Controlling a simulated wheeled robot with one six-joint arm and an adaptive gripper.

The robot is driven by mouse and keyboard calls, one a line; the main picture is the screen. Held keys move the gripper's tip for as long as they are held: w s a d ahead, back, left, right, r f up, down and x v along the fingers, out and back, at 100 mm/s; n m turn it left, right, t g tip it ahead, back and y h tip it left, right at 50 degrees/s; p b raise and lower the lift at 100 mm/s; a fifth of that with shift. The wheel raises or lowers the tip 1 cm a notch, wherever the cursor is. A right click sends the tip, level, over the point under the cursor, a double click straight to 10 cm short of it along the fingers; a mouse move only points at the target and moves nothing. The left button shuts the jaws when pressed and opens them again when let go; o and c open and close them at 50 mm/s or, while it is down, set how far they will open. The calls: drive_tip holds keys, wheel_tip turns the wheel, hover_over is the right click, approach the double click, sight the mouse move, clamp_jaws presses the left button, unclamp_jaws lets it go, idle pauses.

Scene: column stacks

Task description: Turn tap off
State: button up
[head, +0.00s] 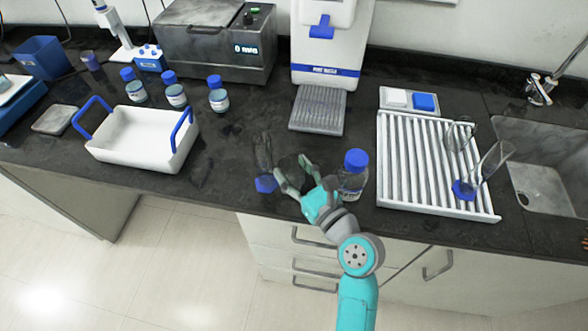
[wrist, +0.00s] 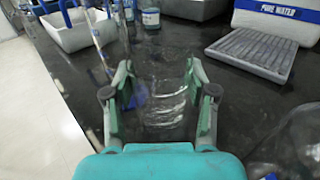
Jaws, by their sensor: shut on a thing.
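A metal tap (head: 540,90) stands behind the sink at the far right in the head view. Whether water runs from it is too small to tell. A white water dispenser (head: 335,50) with a blue lever (head: 322,27) stands at the back centre. Its label (wrist: 278,10) and grey drip grate (wrist: 250,50) show in the wrist view. My gripper (head: 292,178) is at the counter's front, well away from both. It is shut on a clear glass vessel (wrist: 165,95), seen between the fingers in the wrist view.
A blue-capped bottle (head: 353,182) stands close right of my gripper, and a clear cylinder with a blue base (head: 265,184) close left. A white tray (head: 130,145) and several bottles are left.

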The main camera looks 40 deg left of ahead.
drive_tip(key=shift+f, duration=0.1)
drive_tip(key=o, duration=0.9)
drive_tip(key=shift+c, duration=0.2)
